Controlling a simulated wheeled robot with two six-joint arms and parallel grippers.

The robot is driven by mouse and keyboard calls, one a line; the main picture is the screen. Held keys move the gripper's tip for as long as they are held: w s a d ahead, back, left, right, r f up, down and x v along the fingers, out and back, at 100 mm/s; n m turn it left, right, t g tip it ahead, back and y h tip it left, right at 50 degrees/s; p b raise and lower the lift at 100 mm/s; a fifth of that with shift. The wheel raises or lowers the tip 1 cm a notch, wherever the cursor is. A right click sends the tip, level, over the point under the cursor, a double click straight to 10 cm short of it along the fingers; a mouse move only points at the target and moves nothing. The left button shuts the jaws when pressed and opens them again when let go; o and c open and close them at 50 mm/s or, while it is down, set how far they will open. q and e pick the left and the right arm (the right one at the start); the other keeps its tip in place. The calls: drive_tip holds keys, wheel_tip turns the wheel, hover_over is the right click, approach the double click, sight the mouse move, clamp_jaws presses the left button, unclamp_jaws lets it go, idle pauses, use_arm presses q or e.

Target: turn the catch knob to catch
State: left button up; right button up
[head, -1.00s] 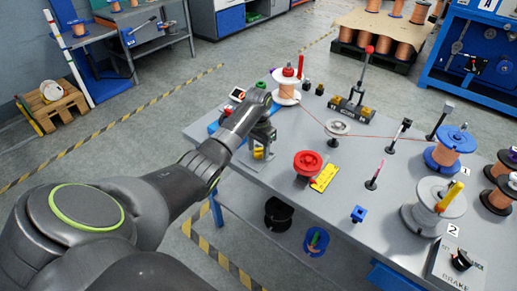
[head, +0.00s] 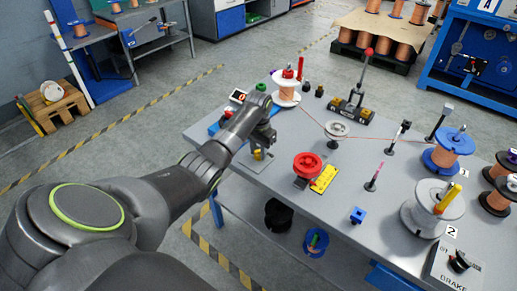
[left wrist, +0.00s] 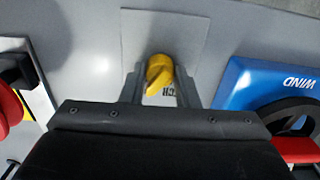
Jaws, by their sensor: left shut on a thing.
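The yellow catch knob (left wrist: 158,75) sits on a pale square plate (left wrist: 138,38) in the left wrist view. Its pointer ridge is slanted, and a black label beside it is partly hidden, with only its last letters showing. My left gripper (left wrist: 160,88) has one finger on each side of the knob and is shut on it. In the head view my left gripper (head: 261,143) reaches down at the table's near left edge, with the yellow knob (head: 258,155) just showing under it. My right gripper is not in view.
A blue unit marked WIND (left wrist: 262,82) stands close beside the knob. A red reel (head: 307,164) and a yellow plate (head: 324,178) lie to the right on the grey table (head: 362,158). A copper spool (head: 286,92) stands behind, with a thin red wire running from it.

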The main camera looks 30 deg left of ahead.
use_arm(q)
drive_tip(key=n+p, duration=0.5)
drive_tip(key=p, duration=0.1)
drive_tip(key=shift+r+n, duration=0.3)
drive_tip(key=shift+n, duration=0.1)
drive_tip(key=n+p, duration=0.2)
drive_tip(key=n, duration=0.1)
drive_tip(key=shift+w+f+n+p, duration=0.15)
drive_tip(key=shift+n+p, duration=0.45)
drive_tip(key=shift+n, duration=1.6)
drive_tip(key=o, duration=1)
drive_tip(key=shift+c, duration=0.2)
drive_tip(key=shift+f, duration=0.1)
